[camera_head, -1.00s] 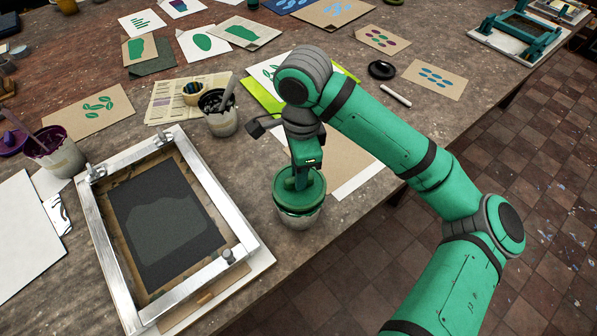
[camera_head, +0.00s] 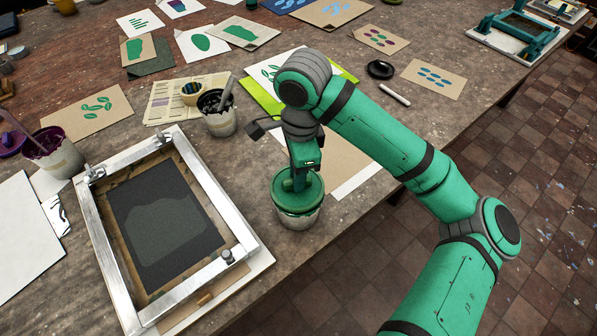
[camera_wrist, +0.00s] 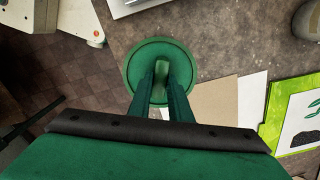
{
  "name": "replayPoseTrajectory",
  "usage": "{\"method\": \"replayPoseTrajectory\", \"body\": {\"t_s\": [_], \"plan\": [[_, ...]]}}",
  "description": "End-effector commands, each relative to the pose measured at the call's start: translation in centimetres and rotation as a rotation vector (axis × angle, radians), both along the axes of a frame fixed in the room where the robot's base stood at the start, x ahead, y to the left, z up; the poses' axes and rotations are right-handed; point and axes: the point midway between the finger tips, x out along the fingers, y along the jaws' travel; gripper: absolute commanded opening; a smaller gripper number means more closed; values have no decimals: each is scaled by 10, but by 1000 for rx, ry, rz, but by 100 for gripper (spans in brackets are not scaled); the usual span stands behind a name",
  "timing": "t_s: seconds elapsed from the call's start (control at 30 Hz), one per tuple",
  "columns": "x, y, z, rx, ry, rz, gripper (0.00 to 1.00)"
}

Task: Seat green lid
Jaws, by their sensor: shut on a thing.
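The green lid (camera_head: 311,190) is round with a raised handle. It sits on the mouth of a pale tub (camera_head: 298,219) near the table's front edge, and it looks about level. My gripper (camera_head: 300,180) points down from above and is shut on the lid's handle. In the wrist view the lid (camera_wrist: 190,58) shows as a green disc, with the fingers of my gripper (camera_wrist: 161,80) on either side of its handle. The lid hides the tub's opening, so I cannot tell whether it is pressed fully down.
A hinged screen frame (camera_head: 215,190) lies just left of the tub. A dark-filled pot (camera_head: 220,122) with a tool stands behind it, and a purple-stained pot (camera_head: 55,155) is at far left. Brown and white sheets (camera_head: 350,165) lie to the right, by the table edge.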

Motion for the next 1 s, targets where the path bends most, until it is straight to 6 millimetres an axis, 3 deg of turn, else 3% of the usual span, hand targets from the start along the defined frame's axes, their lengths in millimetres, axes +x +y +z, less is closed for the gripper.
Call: {"method": "replayPoseTrajectory", "body": {"t_s": [0.67, 0.7, 0.77, 1.0], "plan": [[0, -3, -18, -1, -1, -6, 0], [0, -3, -17, -1, -1, -5, 22], [0, -3, -18, -1, -1, -5, 37], [0, -2, -17, 0, -1, -4, 42]]}}
